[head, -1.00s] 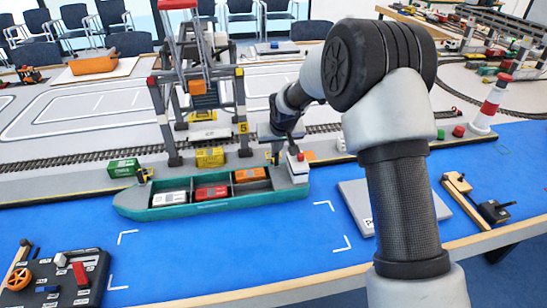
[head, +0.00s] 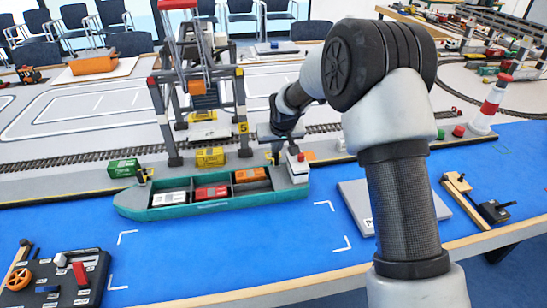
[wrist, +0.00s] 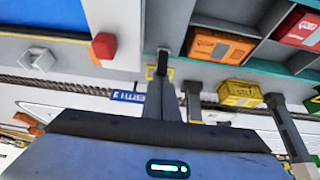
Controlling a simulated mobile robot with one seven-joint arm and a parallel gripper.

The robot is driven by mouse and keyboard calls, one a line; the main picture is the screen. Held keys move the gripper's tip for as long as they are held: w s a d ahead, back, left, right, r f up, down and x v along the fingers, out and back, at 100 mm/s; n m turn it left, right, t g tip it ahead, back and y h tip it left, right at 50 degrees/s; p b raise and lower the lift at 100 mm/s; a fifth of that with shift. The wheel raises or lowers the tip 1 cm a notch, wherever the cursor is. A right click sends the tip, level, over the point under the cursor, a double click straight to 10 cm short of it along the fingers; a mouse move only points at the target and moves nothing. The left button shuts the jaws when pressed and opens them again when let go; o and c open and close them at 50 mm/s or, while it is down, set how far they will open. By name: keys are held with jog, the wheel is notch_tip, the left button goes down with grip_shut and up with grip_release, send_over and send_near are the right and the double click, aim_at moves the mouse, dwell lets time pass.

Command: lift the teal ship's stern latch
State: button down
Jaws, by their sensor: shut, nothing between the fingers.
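The teal ship (head: 225,207) lies along the quay in the head view, its bow left and its stern right, with white, red and orange containers in its hold. My gripper (head: 276,160) is low over the stern, beside the small white-and-red deckhouse (head: 297,165). In the wrist view my gripper (wrist: 166,85) is shut and empty. Its fingertips are close to a small dark latch (wrist: 162,60) with a yellow-edged base, at the ship's edge. I cannot tell whether they touch. In the head view my gripper hides most of this latch.
The gantry crane (head: 242,110) marked 5 stands behind the ship. Yellow (head: 210,157) and green (head: 123,168) containers sit on the quay. Another dark latch (head: 146,174) is near the bow. A control panel (head: 68,280) is at lower left. The blue mat (head: 230,250) in front is mostly clear.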

jog(key=shift+s, duration=0.15)
jog(key=shift+s+d+b, duration=0.25)
jog(key=shift+s+b, duration=0.05)
jog(key=shift+s, duration=0.45)
jog(key=shift+s+d+f+b, duration=0.15)
jog(key=shift+s+f+b, duration=0.35)
jog(key=shift+s, duration=0.1)
jog(key=shift+s+d+f+b, duration=0.15)
jog(key=shift+s+f+b, duration=0.2)
jog(key=shift+s+b, duration=0.2)
jog(key=w+a+r+p+v, duration=0.1)
jog(key=p+v, duration=0.4)
jog(key=v, duration=0.5)
jog(key=shift+w+d+p, duration=0.3)
jog(key=shift+w, duration=0.05)
jog(key=shift+r, duration=0.1)
dwell(0.3)
